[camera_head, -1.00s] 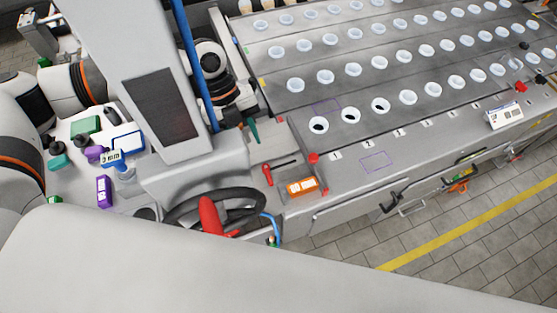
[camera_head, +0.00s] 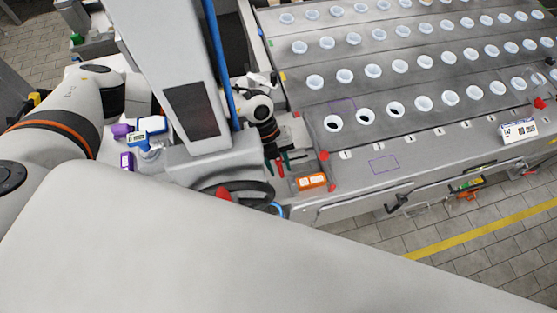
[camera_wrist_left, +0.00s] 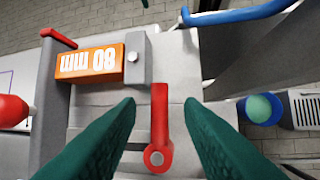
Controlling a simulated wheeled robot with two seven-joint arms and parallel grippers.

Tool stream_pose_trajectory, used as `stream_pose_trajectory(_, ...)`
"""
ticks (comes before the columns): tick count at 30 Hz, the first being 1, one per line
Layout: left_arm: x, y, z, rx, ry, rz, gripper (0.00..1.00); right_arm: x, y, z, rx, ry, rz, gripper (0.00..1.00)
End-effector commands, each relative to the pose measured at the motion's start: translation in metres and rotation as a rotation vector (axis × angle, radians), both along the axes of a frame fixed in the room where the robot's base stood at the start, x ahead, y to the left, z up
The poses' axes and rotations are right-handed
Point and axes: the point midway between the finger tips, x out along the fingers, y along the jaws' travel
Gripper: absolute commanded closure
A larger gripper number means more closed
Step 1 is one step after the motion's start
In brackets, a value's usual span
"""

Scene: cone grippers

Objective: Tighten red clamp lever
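The red clamp lever (camera_wrist_left: 160,120) shows in the left wrist view. Its round pivot is at the bottom and its handle points up the picture, towards the orange 80 mm block (camera_wrist_left: 88,63). My left gripper (camera_wrist_left: 158,108) is open, with its green fingers on either side of the lever and gaps visible on both sides. In the head view my left gripper (camera_head: 278,165) points down over the lever's plate, left of the orange block (camera_head: 312,181), and mostly hides the lever. My right gripper is not in view.
A red knob (camera_wrist_left: 12,110) stands left of the plate in the wrist view, and a blue tube (camera_wrist_left: 235,14) runs at the top right. In the head view a dark handwheel (camera_head: 235,190) is close by. A bench with rows of white cups (camera_head: 366,116) lies to the right.

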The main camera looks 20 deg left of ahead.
Motion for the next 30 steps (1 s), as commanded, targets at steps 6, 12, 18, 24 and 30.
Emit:
stream_pose_trajectory(6,0.0,0.0,-0.001,0.0,0.0,0.0,0.66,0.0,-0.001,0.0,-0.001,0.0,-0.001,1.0)
stream_pose_trajectory(12,0.0,0.0,-0.001,0.0,0.0,0.0,0.92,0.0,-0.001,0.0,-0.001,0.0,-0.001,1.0)
stream_pose_trajectory(18,0.0,0.0,-0.001,0.0,0.0,-0.001,1.0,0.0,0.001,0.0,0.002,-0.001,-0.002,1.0)
stream_pose_trajectory(24,0.0,0.001,-0.001,-0.001,-0.001,-0.032,1.0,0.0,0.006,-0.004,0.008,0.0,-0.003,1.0)
stream_pose_trajectory(30,0.001,0.003,-0.002,0.0,-0.003,-0.132,1.0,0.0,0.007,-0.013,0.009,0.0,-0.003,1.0)
